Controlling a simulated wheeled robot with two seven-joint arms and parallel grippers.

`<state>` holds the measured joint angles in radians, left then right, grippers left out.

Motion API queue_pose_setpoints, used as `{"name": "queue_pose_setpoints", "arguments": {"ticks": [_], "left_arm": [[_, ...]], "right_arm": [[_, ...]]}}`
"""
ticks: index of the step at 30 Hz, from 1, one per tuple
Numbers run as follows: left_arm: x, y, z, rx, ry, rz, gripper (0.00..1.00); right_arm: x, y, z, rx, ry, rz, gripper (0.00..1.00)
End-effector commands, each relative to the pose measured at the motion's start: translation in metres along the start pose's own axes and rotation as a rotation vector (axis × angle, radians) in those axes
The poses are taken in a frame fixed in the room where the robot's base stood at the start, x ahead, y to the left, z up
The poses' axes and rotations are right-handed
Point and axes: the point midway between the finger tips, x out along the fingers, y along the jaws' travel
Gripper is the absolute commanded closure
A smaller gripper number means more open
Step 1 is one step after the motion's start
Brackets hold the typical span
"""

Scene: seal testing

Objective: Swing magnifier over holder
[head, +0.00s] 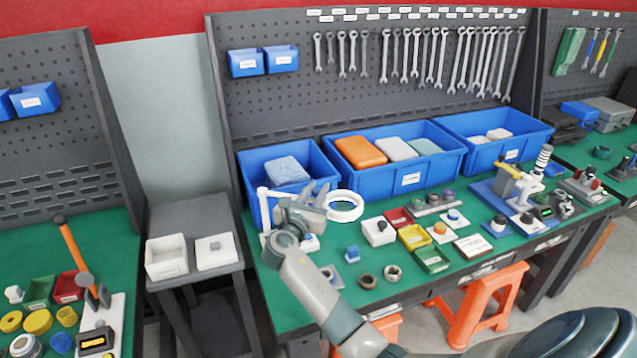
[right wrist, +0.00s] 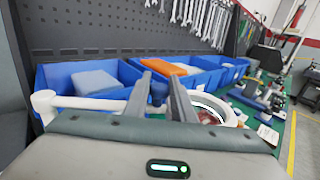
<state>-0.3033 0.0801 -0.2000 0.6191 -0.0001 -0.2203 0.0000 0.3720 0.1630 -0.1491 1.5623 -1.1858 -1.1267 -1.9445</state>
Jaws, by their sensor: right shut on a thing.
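The magnifier is a white ring (head: 343,206) on a white jointed arm, with its post (head: 264,212) at the left end of the green bench. My right gripper (head: 322,196) is shut on the magnifier beside the ring's left edge. In the right wrist view the fingers (right wrist: 160,80) reach forward, with the white ring (right wrist: 228,112) to their right and the white arm (right wrist: 70,101) to their left. A small blue piece (head: 352,254) stands on the bench below the ring. I cannot tell which part is the holder. My left gripper is not in view.
Blue bins (head: 330,171) line the back of the bench. A white block with a dark knob (head: 379,231) and red, yellow and green trays (head: 413,236) stand right of the ring. Loose rings (head: 393,272) lie near the front edge. An orange stool (head: 478,292) stands below.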

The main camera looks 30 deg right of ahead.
Motion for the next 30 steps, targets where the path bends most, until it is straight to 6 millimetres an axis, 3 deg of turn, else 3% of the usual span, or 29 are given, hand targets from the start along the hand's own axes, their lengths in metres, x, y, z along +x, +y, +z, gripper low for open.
{"name": "queue_pose_setpoints", "arguments": {"ticks": [7,15,30], "left_arm": [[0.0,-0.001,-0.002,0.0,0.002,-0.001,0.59],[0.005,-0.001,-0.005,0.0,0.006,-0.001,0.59],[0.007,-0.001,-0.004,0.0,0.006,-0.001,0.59]], "right_arm": [[-0.037,0.002,0.0,0.002,0.002,-0.227,1.0],[-0.064,0.007,0.0,0.001,0.001,-0.405,1.0],[-0.077,0.01,0.0,0.001,0.001,-0.488,1.0]]}}
